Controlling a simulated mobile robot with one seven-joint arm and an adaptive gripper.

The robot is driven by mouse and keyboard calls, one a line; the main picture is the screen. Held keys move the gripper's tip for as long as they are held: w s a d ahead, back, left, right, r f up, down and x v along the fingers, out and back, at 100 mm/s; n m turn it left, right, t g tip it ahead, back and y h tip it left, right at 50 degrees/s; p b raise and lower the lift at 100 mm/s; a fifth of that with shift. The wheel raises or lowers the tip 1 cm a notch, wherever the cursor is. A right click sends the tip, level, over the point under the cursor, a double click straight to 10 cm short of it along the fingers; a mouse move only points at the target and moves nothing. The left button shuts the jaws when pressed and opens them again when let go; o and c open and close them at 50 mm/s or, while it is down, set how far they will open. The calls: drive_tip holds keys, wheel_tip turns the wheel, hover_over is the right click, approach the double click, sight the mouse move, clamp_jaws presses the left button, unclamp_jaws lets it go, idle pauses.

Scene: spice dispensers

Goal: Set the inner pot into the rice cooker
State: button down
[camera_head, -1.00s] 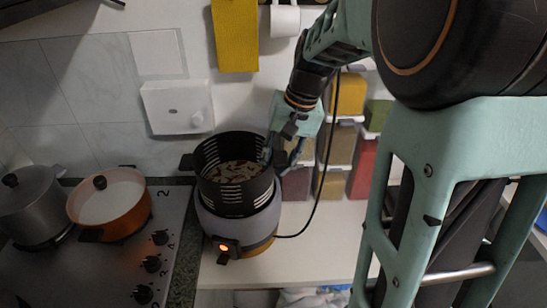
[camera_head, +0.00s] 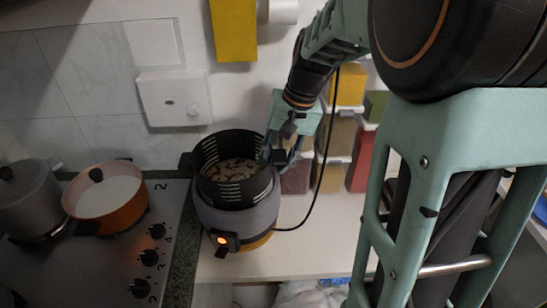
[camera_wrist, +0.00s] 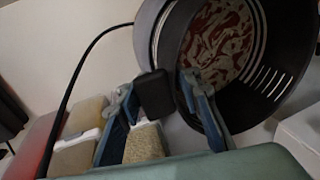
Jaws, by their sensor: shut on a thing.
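The inner pot (camera_head: 237,191), black with slotted sides, is at the mouth of the rice cooker (camera_head: 240,222). Much of its slotted wall stands above the cooker's rim; how deep its base sits is hidden. Pale and reddish pieces lie inside it. The cooker is grey, with an orange light lit on its front. My gripper (camera_head: 281,149) is at the pot's right side, shut on the black side handle (camera_wrist: 155,95). In the wrist view my gripper (camera_wrist: 158,100) has one finger on each side of that handle, and the pot (camera_wrist: 262,103) fills the upper right.
Several lidded spice boxes (camera_head: 336,139) stand behind and right of my gripper. A black cord (camera_head: 322,175) hangs past them to the cooker. A stove with an orange pot (camera_head: 118,217) and a grey pot (camera_head: 35,208) is at left. The white counter (camera_head: 308,240) is clear to the right.

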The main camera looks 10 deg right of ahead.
sight(276, 175)
drive_tip(key=shift+d+b+x, duration=0.2)
drive_tip(key=shift+b+x, duration=0.5)
drive_tip(key=shift+x, duration=0.2)
drive_tip(key=shift+d+b+x, duration=0.15)
drive_tip(key=shift+b+x, duration=0.5)
drive_tip(key=shift+x, duration=0.2)
drive_tip(key=shift+s, duration=0.15)
drive_tip(key=c, duration=1.3)
unclamp_jaws()
drive_tip(key=shift+f, duration=0.1)
drive_tip(key=shift+s+f, duration=0.15)
drive_tip(key=v, duration=1.2)
